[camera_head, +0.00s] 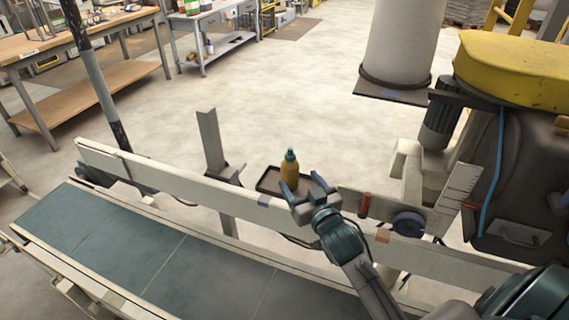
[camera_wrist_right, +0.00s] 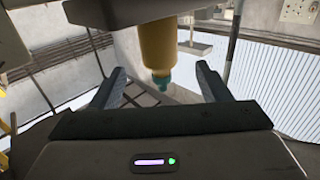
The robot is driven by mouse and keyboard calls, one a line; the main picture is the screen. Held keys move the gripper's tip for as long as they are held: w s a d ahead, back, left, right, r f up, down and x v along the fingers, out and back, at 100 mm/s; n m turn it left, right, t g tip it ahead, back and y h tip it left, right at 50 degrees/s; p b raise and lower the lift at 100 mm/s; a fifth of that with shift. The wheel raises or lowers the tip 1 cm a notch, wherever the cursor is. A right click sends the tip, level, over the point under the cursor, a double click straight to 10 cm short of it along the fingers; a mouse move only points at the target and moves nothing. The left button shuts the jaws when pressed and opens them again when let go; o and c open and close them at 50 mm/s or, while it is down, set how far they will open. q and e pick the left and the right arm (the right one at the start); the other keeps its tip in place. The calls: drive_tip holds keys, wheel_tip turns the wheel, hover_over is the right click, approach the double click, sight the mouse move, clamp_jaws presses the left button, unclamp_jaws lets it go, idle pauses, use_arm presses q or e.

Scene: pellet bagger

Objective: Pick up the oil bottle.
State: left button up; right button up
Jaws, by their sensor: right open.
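The oil bottle (camera_head: 289,168) is yellow with a teal cap and stands upright on a small dark tray (camera_head: 268,181) beyond the conveyor's rail. My right gripper (camera_head: 301,186) is open at the near side of the bottle, with its fingers pointing towards it. In the right wrist view the bottle (camera_wrist_right: 157,45) appears cap-down, ahead of and between the two open fingers (camera_wrist_right: 160,88). Nothing is gripped. The bottle's lower part is partly behind a fingertip in the head view. My left gripper is not in view.
A conveyor with a dark green belt (camera_head: 150,255) and a pale side rail (camera_head: 170,183) runs in front of the tray. A grey post (camera_head: 211,145) stands left of it. A red handle (camera_head: 364,204) and a dark knob (camera_head: 408,224) sit on the right.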

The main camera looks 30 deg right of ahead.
sight(294, 172)
drive_tip(key=w, duration=0.4)
drive_tip(key=shift+d+p, duration=0.1)
drive_tip(key=shift+p, duration=0.3)
drive_tip(key=w+p, duration=0.1)
drive_tip(key=w, duration=0.3)
drive_tip(key=shift+w+d+r, duration=0.1)
drive_tip(key=shift+w+d, duration=0.05)
drive_tip(key=shift+w, duration=0.3)
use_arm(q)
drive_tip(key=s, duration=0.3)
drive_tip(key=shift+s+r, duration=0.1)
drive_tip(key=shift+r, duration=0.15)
use_arm(e)
drive_tip(key=c, duration=1.1)
drive_tip(key=shift+c, duration=0.2)
